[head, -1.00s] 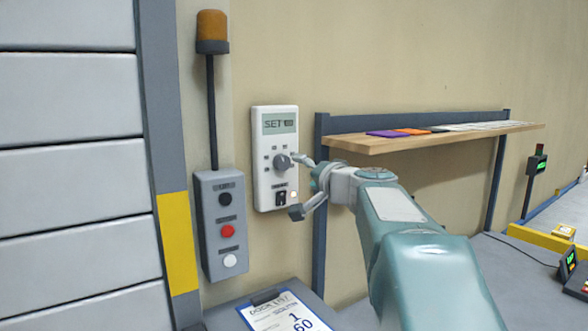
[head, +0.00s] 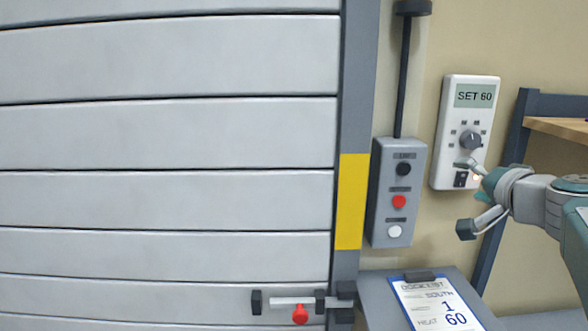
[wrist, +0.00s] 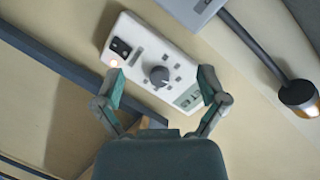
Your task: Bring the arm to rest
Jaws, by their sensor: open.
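My gripper (head: 467,197) is open and empty, at the right of the head view in front of the lower part of the white control panel (head: 447,125). The panel hangs on the beige wall. Its screen (head: 474,96) reads SET 60, and its round grey knob (head: 470,139) shows below it. In the wrist view my gripper (wrist: 160,82) has its two fingers spread on either side of the panel (wrist: 145,50), with the knob (wrist: 159,76) between them. A small light glows by the panel's black switch (head: 460,179). I cannot tell whether a finger touches the panel.
A grey button box (head: 397,225) with black, red and white buttons is left of the panel. A slatted shutter (head: 165,130) fills the left, with a red-knobbed latch (head: 300,314) at its foot. A clipboard (head: 437,303) lies below. A wooden shelf (head: 560,128) juts in at right.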

